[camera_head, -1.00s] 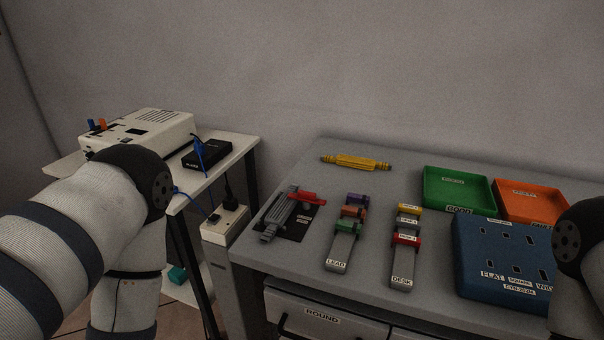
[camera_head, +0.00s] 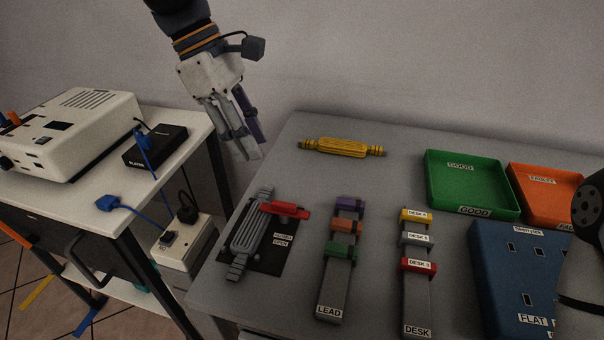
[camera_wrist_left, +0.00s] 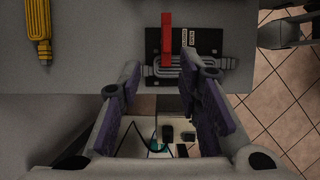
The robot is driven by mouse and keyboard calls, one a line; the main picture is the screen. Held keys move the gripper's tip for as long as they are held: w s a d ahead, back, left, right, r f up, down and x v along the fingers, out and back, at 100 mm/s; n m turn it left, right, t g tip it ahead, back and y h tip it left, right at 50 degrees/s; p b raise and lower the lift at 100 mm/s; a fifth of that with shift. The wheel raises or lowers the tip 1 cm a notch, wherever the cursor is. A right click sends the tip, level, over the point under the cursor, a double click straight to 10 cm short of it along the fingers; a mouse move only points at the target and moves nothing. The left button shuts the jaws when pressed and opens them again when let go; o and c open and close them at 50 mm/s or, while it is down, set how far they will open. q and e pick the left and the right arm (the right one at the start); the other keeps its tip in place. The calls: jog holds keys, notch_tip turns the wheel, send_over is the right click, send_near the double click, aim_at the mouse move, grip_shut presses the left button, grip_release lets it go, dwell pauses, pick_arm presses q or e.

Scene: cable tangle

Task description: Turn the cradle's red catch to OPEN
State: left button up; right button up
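The grey cradle (camera_head: 248,232) lies on a black plate (camera_head: 268,262) at the left end of the grey table. Its red catch (camera_head: 288,210) sticks out sideways over the plate, pointing right in the head view. Small labels, one seeming to read OPEN (camera_head: 281,241), are on the plate beside the catch. In the wrist view the catch (camera_wrist_left: 166,42) points up from the cradle. My left gripper (camera_head: 249,151) hangs above and behind the cradle, fingers down, apart and empty; they also show apart in the wrist view (camera_wrist_left: 160,72). My right gripper is out of view.
A yellow ribbed part (camera_head: 342,147) lies behind the cradle. LEAD (camera_head: 330,300) and DESK (camera_head: 417,305) strips with coloured clips stand to its right. A power strip (camera_head: 182,250) is left of the table.

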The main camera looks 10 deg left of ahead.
aim_at(282, 203)
pick_arm(q)
jog(key=x, duration=0.7)
jog(key=s+x, duration=0.1)
jog(key=x, duration=0.3)
jog(key=shift+f, duration=0.3)
jog(key=shift+c, duration=0.3)
